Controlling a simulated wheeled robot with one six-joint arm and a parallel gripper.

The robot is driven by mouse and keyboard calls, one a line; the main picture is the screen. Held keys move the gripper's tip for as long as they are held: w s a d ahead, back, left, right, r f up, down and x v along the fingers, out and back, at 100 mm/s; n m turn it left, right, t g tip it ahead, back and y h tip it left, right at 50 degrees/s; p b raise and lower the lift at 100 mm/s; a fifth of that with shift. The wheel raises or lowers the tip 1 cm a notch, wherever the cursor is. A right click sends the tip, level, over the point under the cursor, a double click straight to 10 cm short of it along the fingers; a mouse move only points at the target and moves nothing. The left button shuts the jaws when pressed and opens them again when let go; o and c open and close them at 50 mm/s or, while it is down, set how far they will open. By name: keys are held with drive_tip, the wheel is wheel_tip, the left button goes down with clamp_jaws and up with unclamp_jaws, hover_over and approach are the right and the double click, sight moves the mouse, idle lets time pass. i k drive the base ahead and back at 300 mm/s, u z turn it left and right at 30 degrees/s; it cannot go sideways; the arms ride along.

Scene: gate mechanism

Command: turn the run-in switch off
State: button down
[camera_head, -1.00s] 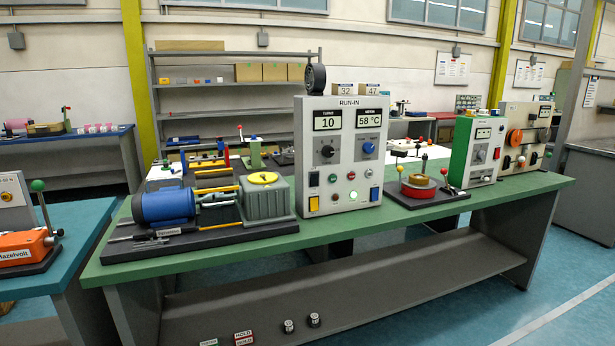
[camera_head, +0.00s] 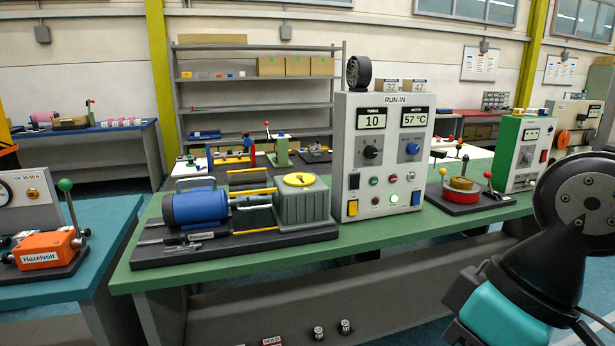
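The grey RUN-IN panel (camera_head: 341,147) stands upright on the green bench, right of centre. Its displays read 10 and 57 °C. Below them are a black knob (camera_head: 371,152) and a blue knob (camera_head: 412,148). Small round buttons or lamps sit lower down. I cannot tell from here which control is the run-in switch. My arm's links show at the lower right, apart from the panel; my gripper is out of view.
A blue motor (camera_head: 198,207) and grey gearbox (camera_head: 303,203) on a dark base stand left of the panel. A red round fixture (camera_head: 461,192) and a green box (camera_head: 509,150) stand to its right. An orange Hazelvolt unit (camera_head: 45,250) is on the left table. Bench front is clear.

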sight(355, 179)
drive_tip(key=u, duration=0.2)
drive_tip(key=i, duration=1.05)
drive_tip(key=z, duration=0.3)
